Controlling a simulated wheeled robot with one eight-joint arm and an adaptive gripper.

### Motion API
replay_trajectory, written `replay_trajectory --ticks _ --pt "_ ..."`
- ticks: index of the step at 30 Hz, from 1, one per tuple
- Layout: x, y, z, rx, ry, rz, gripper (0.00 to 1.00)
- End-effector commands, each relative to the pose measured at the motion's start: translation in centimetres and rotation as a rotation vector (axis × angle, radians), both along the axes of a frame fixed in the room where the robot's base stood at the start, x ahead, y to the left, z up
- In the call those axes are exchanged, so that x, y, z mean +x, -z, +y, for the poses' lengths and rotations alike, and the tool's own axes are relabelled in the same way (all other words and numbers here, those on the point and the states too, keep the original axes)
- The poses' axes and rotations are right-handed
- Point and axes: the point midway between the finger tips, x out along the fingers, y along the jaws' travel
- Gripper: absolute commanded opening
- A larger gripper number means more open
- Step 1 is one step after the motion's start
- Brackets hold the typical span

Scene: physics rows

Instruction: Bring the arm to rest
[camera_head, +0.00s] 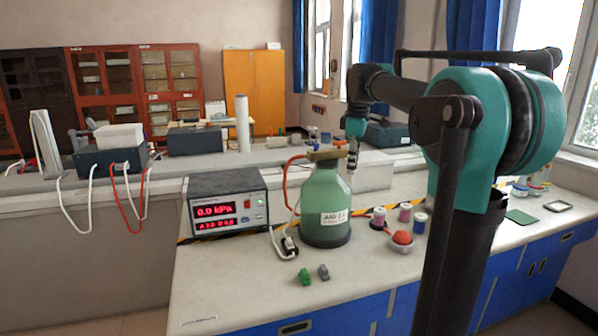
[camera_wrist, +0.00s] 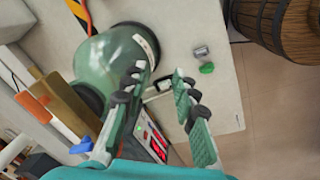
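My arm reaches from the right over the bench in the head view. My gripper (camera_head: 352,156) points down beside the top of a green bottle (camera_head: 325,205), on its right. In the wrist view my gripper (camera_wrist: 159,76) has its two fingers apart with nothing held between them. The bottle (camera_wrist: 120,60) shows at upper left there, partly behind the left finger. Whether that finger touches it I cannot tell.
A pressure meter (camera_head: 228,207) with red digits stands left of the bottle. Small green (camera_head: 305,277) and grey (camera_head: 323,271) pieces lie in front. Spools (camera_head: 405,212) and a bowl with a red ball (camera_head: 402,240) stand at right. A wooden barrel (camera_wrist: 285,28) shows in the wrist view.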

Motion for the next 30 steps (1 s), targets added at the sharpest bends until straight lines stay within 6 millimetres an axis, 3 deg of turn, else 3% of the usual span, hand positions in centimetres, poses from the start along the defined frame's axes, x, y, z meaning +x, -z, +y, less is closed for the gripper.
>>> replay_trajectory --ticks 1,8,15,18,24,30 --pt "-1.3 2.5 -0.3 0.011 0.077 -0.015 0.28" --pt "-8.1 13.5 -1.3 0.086 0.467 -0.088 0.28" --pt "-18.1 24.8 -2.1 0.19 0.86 -0.154 0.28" --pt "-22.1 28.5 -2.4 0.235 0.997 -0.175 0.28" --pt "-27.0 32.5 -2.5 0.291 1.157 -0.197 0.28" --pt "-27.8 33.1 -2.6 0.302 1.188 -0.201 0.28"
